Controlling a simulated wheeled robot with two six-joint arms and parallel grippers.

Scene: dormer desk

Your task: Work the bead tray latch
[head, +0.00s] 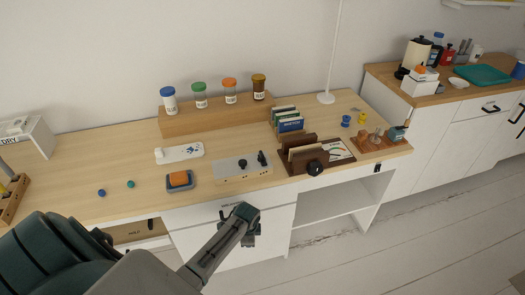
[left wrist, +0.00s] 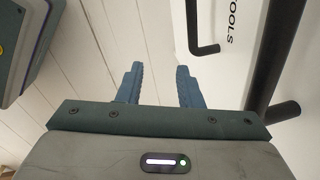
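I cannot single out a bead tray or its latch for certain. A blue bead (head: 101,193) and a green bead (head: 131,184) lie on the desk to the left. My left gripper (head: 246,226) is below the desk's front edge, in front of the white drawer fronts. In the left wrist view its two fingers (left wrist: 158,85) are apart with nothing between them. My right gripper is not in view.
A drawer (head: 140,232) stands open under the desk at left.

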